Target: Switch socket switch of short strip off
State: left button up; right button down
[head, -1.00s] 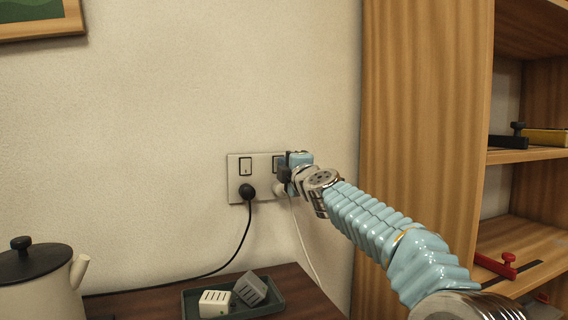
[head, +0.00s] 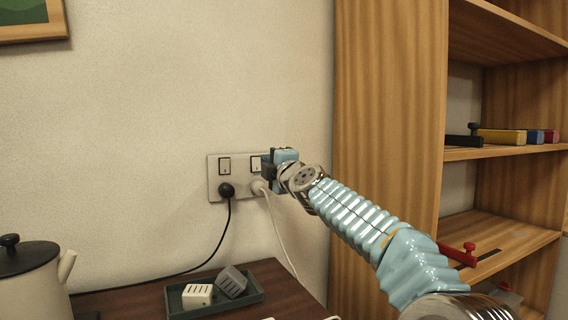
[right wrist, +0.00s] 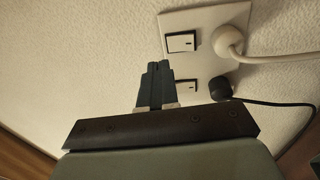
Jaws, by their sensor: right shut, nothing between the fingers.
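A white double socket plate (head: 213,181) is on the wall, with a left switch (head: 224,166) and a right switch (head: 255,164). A black plug (head: 226,190) sits under the left switch and a white plug (head: 257,187) under the right one. My right gripper (head: 268,165) is shut and empty, just right of the right switch, overlapping the plate's right edge. In the right wrist view its closed fingers (right wrist: 155,87) lie beside the plate (right wrist: 208,20), apart from the switch by the white plug (right wrist: 181,42). I cannot tell the switch positions. My left gripper is out of view.
A dark tray (head: 190,312) with a white block (head: 197,296) and a grey block (head: 232,282) is on the brown table. A kettle (head: 30,285) stands at left. A wooden shelf unit (head: 385,110) stands at right. A white cable (head: 279,235) hangs below the plate.

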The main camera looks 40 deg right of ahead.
jog(key=r+v, duration=0.1)
jog(key=v, duration=0.6)
jog(key=shift+s+r, duration=0.3)
jog(key=shift+s, duration=0.15)
jog(key=shift+a, duration=0.1)
